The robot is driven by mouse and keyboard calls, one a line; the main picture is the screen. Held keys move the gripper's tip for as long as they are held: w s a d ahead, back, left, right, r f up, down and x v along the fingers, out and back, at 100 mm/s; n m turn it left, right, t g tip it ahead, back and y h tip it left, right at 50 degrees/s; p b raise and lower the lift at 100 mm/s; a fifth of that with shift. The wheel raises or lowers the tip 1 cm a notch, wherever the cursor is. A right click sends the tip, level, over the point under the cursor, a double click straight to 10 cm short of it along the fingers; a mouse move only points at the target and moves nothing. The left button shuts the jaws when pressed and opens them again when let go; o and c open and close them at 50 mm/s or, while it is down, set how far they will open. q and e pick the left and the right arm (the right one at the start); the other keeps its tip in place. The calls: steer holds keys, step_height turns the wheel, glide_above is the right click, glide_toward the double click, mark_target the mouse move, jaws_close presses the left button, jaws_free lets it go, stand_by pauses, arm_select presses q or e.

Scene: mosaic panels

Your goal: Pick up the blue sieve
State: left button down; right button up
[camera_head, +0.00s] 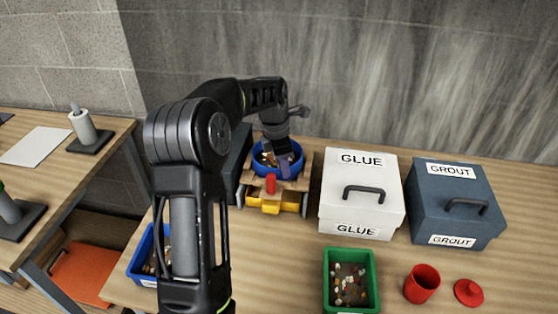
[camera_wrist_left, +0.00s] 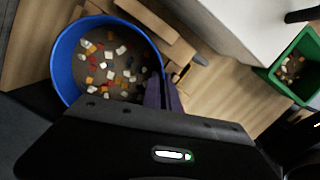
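The blue sieve (camera_head: 264,171) is a round blue bowl with several small coloured and white pieces in it. It rests on a wooden stand (camera_head: 246,178) near the wall, and its blue wall (camera_wrist_left: 62,62) also shows in the left wrist view. My left gripper (camera_head: 286,166) points down at the right side of the sieve. In the left wrist view its two dark purple fingers (camera_wrist_left: 164,84) are close together with the sieve's rim between them, and they look shut on it. The fingertips are partly hidden. My right gripper is not in view.
A white glue box (camera_head: 338,197) stands right of the stand, with a dark blue grout box (camera_head: 484,222) beyond. A green tray (camera_head: 328,283), red cup (camera_head: 421,284) and red lid (camera_head: 468,292) are in front. A blue tray (camera_head: 137,265) is behind my left arm.

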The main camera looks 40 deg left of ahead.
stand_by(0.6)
arm_select(q)
steer(key=shift+w+a+r, duration=0.1)
steer(key=shift+r, duration=0.45)
step_height(320, 180, up, 8)
steer(key=shift+r+b, duration=0.15)
steer(key=shift+b, duration=0.75)
steer(key=shift+r, duration=0.35)
